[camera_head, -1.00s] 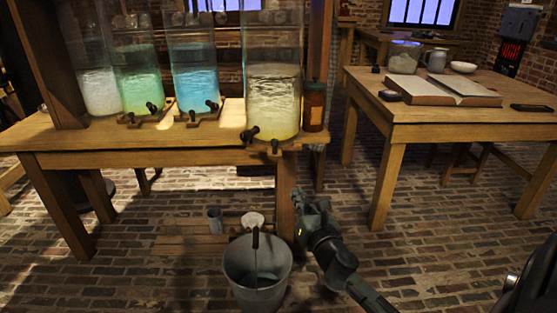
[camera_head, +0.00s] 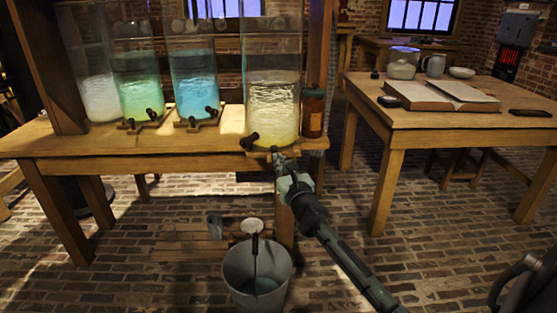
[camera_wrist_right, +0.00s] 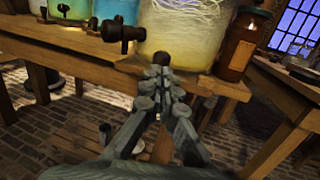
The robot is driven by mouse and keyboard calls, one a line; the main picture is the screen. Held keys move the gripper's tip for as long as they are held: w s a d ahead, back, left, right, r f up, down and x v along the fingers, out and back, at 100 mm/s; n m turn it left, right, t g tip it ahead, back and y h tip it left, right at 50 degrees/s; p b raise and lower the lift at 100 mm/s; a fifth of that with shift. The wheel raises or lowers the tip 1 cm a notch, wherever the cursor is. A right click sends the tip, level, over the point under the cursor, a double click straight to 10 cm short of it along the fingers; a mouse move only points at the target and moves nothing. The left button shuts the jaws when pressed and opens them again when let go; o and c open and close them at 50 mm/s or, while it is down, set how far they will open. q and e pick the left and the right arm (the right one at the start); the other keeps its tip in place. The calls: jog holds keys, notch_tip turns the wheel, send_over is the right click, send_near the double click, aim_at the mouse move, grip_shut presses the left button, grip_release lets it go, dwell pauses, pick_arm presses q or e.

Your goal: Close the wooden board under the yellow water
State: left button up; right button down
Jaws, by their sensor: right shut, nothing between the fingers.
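The jar of yellow water (camera_head: 272,100) stands at the right end of the wooden bench in the head view, and it also shows in the wrist view (camera_wrist_right: 190,28). A dark tap (camera_head: 249,141) is at its lower left front. A small wooden board with a dark round knob (camera_wrist_right: 161,58) is under the jar at the bench edge. My right gripper (camera_head: 281,160) is shut and empty, with its fingertips just in front of and below the knob. In the wrist view the fingertips (camera_wrist_right: 161,76) overlap the knob's lower edge, so I cannot tell whether they touch.
Blue (camera_head: 195,90), green (camera_head: 140,90) and pale (camera_head: 99,95) jars stand to the left. An amber bottle (camera_head: 313,112) is close at the yellow jar's right. A metal bucket (camera_head: 257,278) sits on the brick floor below. A table with an open book (camera_head: 430,98) stands right.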

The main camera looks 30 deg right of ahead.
pick_arm(q)
jog(key=shift+f, duration=0.1)
pick_arm(e)
jog(key=shift+w+d, duration=0.1)
jog(key=shift+w, duration=0.3)
pick_arm(q)
jog(key=shift+w, duration=0.15)
